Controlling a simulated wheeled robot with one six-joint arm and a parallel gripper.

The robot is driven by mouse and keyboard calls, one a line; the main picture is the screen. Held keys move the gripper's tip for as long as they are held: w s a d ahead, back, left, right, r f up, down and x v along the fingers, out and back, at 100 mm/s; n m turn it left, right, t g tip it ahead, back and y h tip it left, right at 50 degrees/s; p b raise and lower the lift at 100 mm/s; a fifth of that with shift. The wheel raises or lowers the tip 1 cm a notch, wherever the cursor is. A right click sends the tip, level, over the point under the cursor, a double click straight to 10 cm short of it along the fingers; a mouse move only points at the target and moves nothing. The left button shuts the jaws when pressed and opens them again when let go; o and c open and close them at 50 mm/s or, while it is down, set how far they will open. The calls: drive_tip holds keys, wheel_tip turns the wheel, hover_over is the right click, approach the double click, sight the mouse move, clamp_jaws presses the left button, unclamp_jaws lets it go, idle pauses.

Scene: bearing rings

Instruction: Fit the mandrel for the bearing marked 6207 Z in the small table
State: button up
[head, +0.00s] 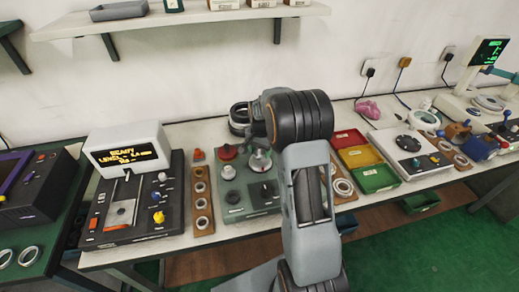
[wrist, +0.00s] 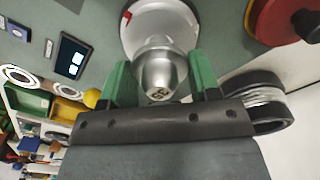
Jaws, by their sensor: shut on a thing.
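My gripper (wrist: 160,78) has its two green fingers on either side of a silver metal mandrel (wrist: 158,70) and is shut on it. A small dark marking on the mandrel's end is too blurred to read surely. Beyond the mandrel is a round pale metal seat (wrist: 160,22) with a red mark at its edge; whether the mandrel is in it or just above it I cannot tell. In the head view, the grey-green bench unit (head: 237,201) lies under my gripper (head: 260,160), which is partly hidden by my arm. No 6207 Z marking is readable.
A red round part (head: 228,152) and a black ring stack (head: 240,118) stand close to my gripper. A wooden ring board (head: 202,226) and a machine with a lit display (head: 127,158) are to the left. Red, yellow and green trays (head: 374,180) are to the right.

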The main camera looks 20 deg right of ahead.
drive_tip(key=shift+f+b, duration=0.45)
drive_tip(key=shift+f, duration=0.15)
idle(1.2)
drive_tip(key=shift+f+b, duration=0.35)
drive_tip(key=shift+f, duration=0.15)
drive_tip(key=shift+f, duration=0.15)
idle(0.5)
drive_tip(key=o, duration=1.2)
wheel_tip(320, 180, up, 14)
drive_tip(key=shift+f+b, duration=0.1)
drive_tip(key=shift+b, duration=0.2)
idle(0.4)
